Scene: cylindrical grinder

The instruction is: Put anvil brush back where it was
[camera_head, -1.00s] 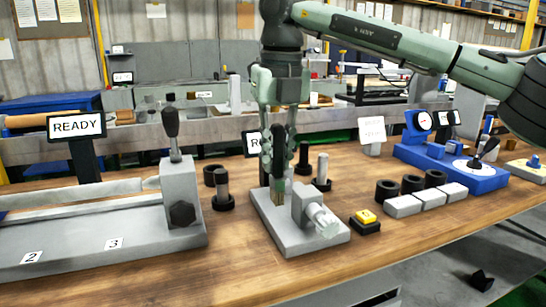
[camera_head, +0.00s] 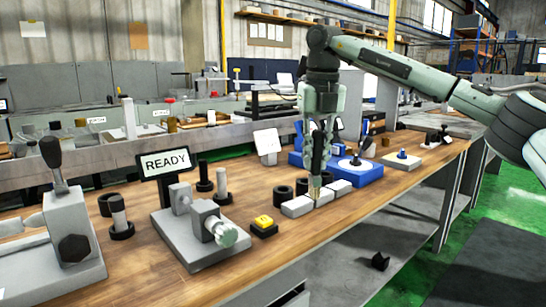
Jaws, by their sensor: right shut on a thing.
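My right gripper (camera_head: 316,150) points down and is shut on the anvil brush. The brush's pale bristle end (camera_head: 315,187) shows below the fingers, in front of or over the row of white blocks (camera_head: 297,206); I cannot tell if it touches them. The fingers hide part of its dark handle. The grey anvil fixture (camera_head: 192,250), with a short pale cylinder (camera_head: 223,234) on its front, stands on the bench to the left, apart from the brush. My left gripper is not in view.
A blue gauge stand (camera_head: 362,175) is just behind right. The bench's front edge (camera_head: 330,225) is near.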

